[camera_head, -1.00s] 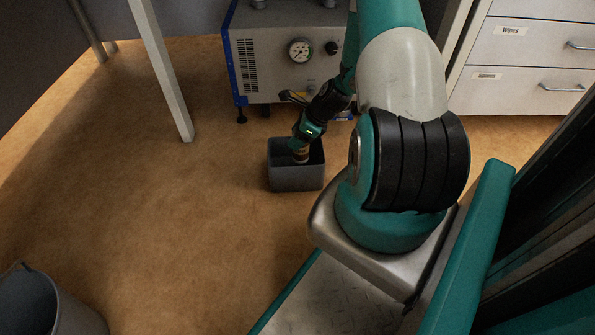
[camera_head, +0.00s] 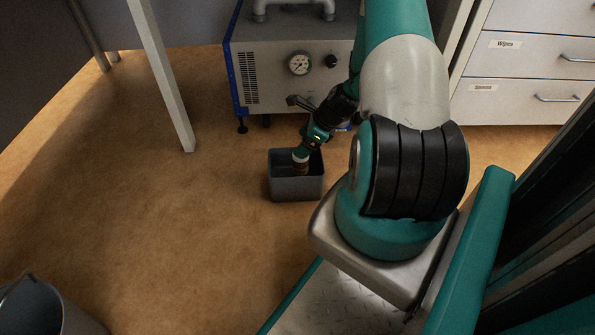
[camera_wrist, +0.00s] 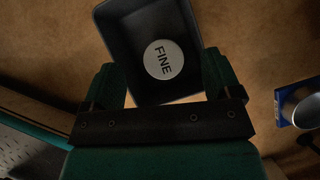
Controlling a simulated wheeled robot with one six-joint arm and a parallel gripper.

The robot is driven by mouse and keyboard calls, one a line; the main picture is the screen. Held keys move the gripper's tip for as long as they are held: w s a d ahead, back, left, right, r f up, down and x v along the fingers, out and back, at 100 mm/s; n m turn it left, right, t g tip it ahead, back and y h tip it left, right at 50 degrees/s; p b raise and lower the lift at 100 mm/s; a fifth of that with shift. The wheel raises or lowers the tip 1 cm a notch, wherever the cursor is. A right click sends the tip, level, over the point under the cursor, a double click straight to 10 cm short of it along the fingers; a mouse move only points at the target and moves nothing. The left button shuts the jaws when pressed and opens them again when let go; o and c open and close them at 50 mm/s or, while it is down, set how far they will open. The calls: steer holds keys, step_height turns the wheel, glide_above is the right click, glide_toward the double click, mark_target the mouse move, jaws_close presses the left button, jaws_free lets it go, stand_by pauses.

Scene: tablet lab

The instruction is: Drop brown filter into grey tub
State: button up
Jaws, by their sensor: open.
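The brown filter (camera_head: 302,168) is inside the grey tub (camera_head: 297,190), its white cap upward. In the wrist view the cap (camera_wrist: 163,60) reads "FINE" and lies within the dark walls of the tub (camera_wrist: 124,31). My gripper (camera_head: 306,146) is above the tub. In the wrist view my gripper (camera_wrist: 163,78) has its two green fingers spread wide, with nothing held between them. The filter's lower end is hidden by the tub wall, so I cannot tell whether it touches the bottom.
A grey machine with a gauge (camera_head: 300,63) stands behind the tub. Labelled drawers (camera_head: 530,70) are at the right, a table leg (camera_head: 160,75) at the left, and a grey bin (camera_head: 45,312) at the lower left. The floor left of the tub is clear.

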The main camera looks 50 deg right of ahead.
steer(key=p+v, duration=0.7)
steer(key=v, duration=0.7)
steer(key=shift+w, duration=0.1)
steer(key=w+a+r+n+g+y+p, duration=0.1)
steer(key=w+a+r+n+g+p, duration=0.2)
steer(key=a+r+n, duration=0.75)
steer(key=w+a+r+n+y+p, duration=0.1)
steer(key=w+a+r+n+p, duration=0.2)
steer(key=w+a+r+n, duration=0.75)
steer(key=s+a+r+n+g+p, duration=0.3)
steer(key=s+a+r+n+p, duration=0.2)
steer(key=s+a+r+n, duration=1.3)
steer(key=s+a+r+p, duration=0.1)
steer(key=r+p, duration=1.8)
steer(key=s+a+r+m+p, duration=0.1)
steer(key=s+a+r+p, duration=0.1)
steer(key=r+p, duration=1.6)
step_height(320, 180, up, 2)
steer(key=shift+a+m+h+p, duration=0.2)
steer(key=shift+m+h+p, duration=0.1)
steer(key=shift+h+p, duration=0.1)
steer(key=shift+s, duration=0.15)
